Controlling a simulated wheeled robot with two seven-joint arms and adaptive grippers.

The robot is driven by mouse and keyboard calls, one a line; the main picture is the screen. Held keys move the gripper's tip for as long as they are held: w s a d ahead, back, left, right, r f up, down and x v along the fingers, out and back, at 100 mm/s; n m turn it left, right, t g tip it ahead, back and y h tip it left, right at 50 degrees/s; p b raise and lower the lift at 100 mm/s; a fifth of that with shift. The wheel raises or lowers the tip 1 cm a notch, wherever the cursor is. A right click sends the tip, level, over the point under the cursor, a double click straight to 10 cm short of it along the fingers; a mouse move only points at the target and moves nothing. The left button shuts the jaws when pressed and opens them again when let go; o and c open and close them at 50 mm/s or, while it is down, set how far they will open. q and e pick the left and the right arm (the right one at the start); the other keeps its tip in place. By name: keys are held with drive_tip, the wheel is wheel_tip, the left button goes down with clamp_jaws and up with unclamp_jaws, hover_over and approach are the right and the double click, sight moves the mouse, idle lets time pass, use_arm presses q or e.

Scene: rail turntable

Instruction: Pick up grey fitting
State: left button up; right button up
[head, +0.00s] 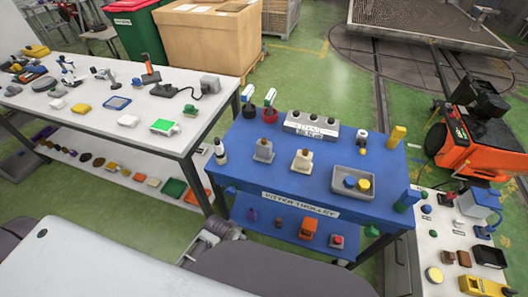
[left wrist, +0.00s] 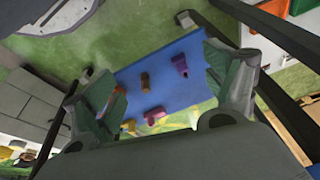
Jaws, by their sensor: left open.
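A grey fitting (head: 264,150) stands upright on the blue top of the trolley (head: 230,180), left of a similar cream fitting (head: 302,161). My left gripper (head: 219,232) shows low in the head view, in front of the trolley and below its top, well apart from the grey fitting. In the left wrist view the left gripper (left wrist: 166,75) is open and its fingers are wide apart with nothing between them. Beyond them is a blue surface with several small purple, brown and orange parts. I cannot make out the grey fitting there. My right gripper is not in view.
The trolley top also holds a labelled block (head: 312,126), a grey tray (head: 353,184) with blue and yellow pieces, and a yellow part (head: 396,137). A white table (head: 75,103) stands left; an orange machine (head: 470,140) stands right. The trolley's front middle is clear.

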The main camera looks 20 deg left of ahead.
use_arm(q)
drive_tip(key=w+a+r+m+t, duration=0.2)
drive_tip(key=w+r+m+t, duration=0.2)
drive_tip(key=r+m, duration=0.3)
drive_tip(key=w+a+r+m+t, duration=0.2)
drive_tip(key=w+r+m+t, duration=0.2)
drive_tip(key=w+r+m, duration=0.3)
drive_tip(key=w+a+r+m+t+b, duration=0.1)
drive_tip(key=w+r+m+t, duration=0.4)
drive_tip(key=r, duration=0.8)
drive_tip(key=shift+w+a+r+m+y, duration=0.2)
drive_tip(key=shift+a+m, duration=0.25)
drive_tip(key=shift+m, duration=0.35)
drive_tip(key=shift+w+a+r+m+y, duration=0.1)
drive_tip(key=shift+w+a+r+m, duration=0.1)
drive_tip(key=shift+a+m, duration=0.45)
drive_tip(key=shift+s+d+f+m+h, duration=0.1)
drive_tip(key=shift+d+m+h, duration=1.1)
drive_tip(key=shift+m, duration=1.5)
drive_tip(key=shift+s+d+f+m+h, duration=0.1)
drive_tip(key=shift+d+m+h, duration=1.1)
drive_tip(key=shift+m, duration=1.55)
drive_tip(key=shift+s+d+f+m+h, duration=0.1)
drive_tip(key=shift+d+m+h, duration=0.7)
drive_tip(key=shift+m+h, duration=1.35)
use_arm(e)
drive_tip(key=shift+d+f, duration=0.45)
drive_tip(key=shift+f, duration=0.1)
